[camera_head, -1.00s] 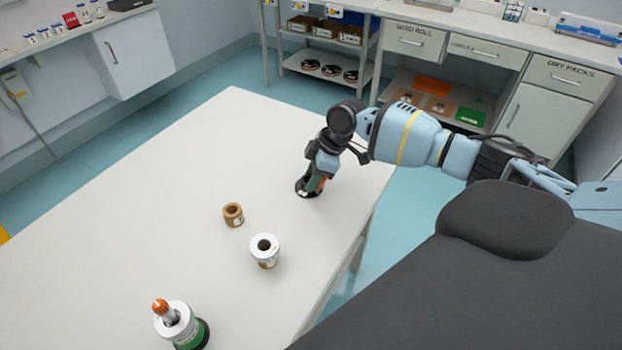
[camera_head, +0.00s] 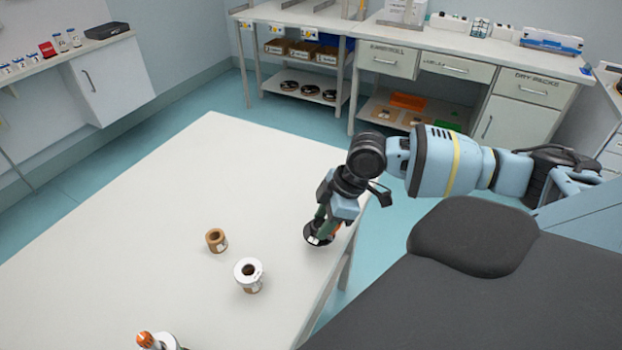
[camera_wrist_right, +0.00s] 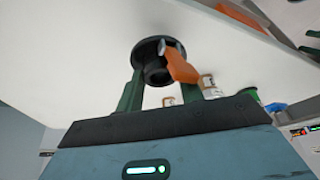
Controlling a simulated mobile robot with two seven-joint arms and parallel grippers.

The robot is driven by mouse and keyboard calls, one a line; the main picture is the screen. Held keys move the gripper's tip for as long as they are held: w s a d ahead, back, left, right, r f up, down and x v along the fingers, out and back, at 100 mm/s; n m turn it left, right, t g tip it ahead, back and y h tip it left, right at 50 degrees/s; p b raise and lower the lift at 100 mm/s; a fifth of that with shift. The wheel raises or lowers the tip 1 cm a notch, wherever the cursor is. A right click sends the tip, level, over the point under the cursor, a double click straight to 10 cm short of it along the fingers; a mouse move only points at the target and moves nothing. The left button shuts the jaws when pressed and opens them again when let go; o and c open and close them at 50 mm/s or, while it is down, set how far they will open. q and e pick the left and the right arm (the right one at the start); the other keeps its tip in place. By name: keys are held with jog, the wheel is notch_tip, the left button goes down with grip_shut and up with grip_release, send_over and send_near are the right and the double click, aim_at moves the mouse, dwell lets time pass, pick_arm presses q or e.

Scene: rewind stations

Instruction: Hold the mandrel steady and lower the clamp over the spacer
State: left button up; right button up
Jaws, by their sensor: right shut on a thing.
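My right gripper (camera_head: 320,226) is over the right part of the table. It is shut on a black round clamp (camera_head: 315,238) with an orange lever. The right wrist view shows the clamp (camera_wrist_right: 152,62) between my green fingers, its lever (camera_wrist_right: 180,66) to the right. I cannot tell its exact height above the table. The mandrel's orange tip (camera_head: 145,339) and a white ring around it show at the bottom edge of the head view. The rest of the mandrel is cut off. I cannot pick out the spacer with certainty. My left gripper is not in view.
The table's right edge is close to my right gripper. Shelves and drawers (camera_head: 455,68) stand along the back wall.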

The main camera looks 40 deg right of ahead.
jog(key=shift+s+a+r, duration=0.1)
jog(key=shift+s, duration=0.6)
jog(key=shift+s+a+r, duration=0.1)
jog(key=shift+s, duration=0.6)
